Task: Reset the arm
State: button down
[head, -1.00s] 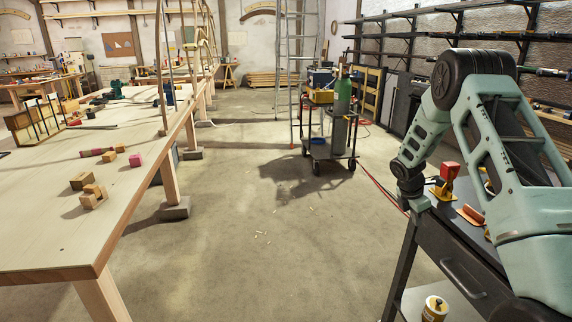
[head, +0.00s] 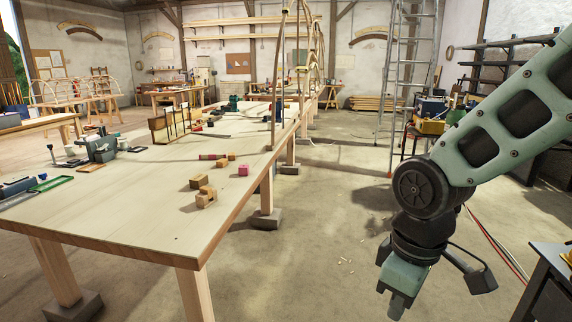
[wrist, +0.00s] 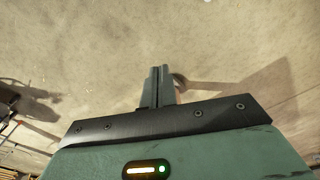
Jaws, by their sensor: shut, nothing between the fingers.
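My gripper (head: 396,306) hangs at the end of my green arm on the right of the head view, over the bare concrete floor and to the right of the long workbench (head: 130,215). In the wrist view its two fingers (wrist: 158,88) are together, with nothing seen between them. The floor (wrist: 100,45) fills most of the wrist view beyond them.
Small wooden blocks (head: 205,196) and a pink block (head: 243,170) lie on the workbench. A ladder (head: 395,90) and a cart with a yellow box (head: 432,126) stand behind my arm. A dark tool cart (head: 552,285) is at the lower right.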

jog(key=s+a+r+m, duration=0.1)
jog(key=s+a, duration=0.2)
jog(key=s, duration=0.9)
jog(key=shift+s+a+r+m, duration=0.2)
jog(key=shift+s+m, duration=0.05)
jog(key=shift+m, duration=0.15)
